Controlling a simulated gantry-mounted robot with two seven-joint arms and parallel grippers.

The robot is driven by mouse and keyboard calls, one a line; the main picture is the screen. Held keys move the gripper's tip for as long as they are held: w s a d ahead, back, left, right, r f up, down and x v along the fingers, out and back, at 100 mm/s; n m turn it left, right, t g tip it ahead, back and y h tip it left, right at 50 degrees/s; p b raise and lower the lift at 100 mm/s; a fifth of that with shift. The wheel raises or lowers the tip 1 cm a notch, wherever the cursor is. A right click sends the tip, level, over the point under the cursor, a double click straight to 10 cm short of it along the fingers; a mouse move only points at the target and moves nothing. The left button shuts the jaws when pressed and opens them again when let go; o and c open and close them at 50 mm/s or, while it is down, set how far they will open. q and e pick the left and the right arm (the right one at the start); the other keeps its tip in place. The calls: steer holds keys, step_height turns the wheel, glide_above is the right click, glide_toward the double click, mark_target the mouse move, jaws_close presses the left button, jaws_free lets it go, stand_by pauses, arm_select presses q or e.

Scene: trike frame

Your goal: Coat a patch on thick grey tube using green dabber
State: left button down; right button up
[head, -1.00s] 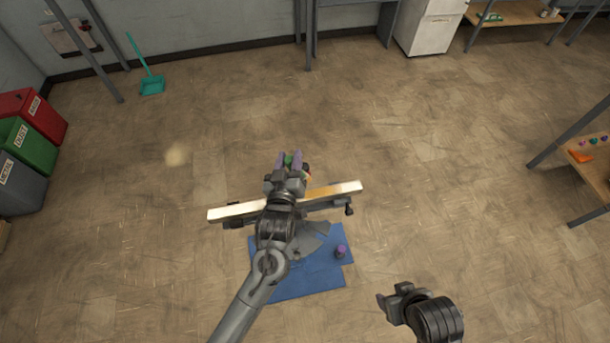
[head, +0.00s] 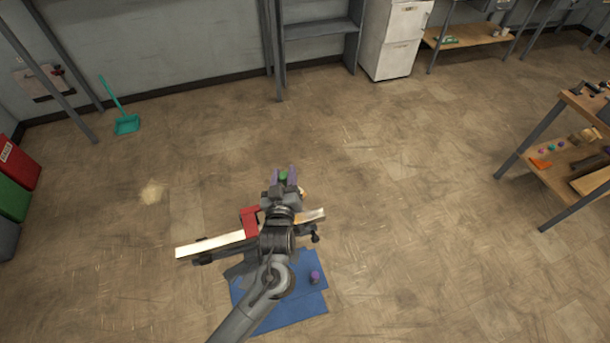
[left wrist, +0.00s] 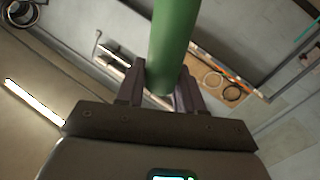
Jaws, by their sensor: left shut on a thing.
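My left gripper (head: 286,176) is over the far side of the long work in the middle of the head view. It is shut on the green dabber (left wrist: 173,45), a green cylinder that stands between the two fingers in the left wrist view. Only a small green bit of it shows between the fingertips in the head view. I cannot pick out the thick grey tube for certain; my arm and gripper hide the middle of the work. My right gripper is not in view.
A long pale bar (head: 210,244) with a red part (head: 250,220) lies beside my arm. Below are a blue mat (head: 300,312) and a small purple-topped pot (head: 314,277). A wooden shelf unit (head: 560,180) stands at right. The floor between is clear.

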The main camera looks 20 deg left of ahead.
arm_select(q)
steer(key=shift+s+a+f, duration=0.2)
steer(key=shift+f, duration=0.05)
steer(key=shift+a+f+b, duration=0.15)
steer(key=shift+f+b, duration=0.5)
steer(key=shift+b, duration=0.05)
step_height(320, 180, down, 4)
steer(key=b, duration=0.3)
steer(key=shift+r, duration=0.25)
steer(key=shift+r, duration=0.1)
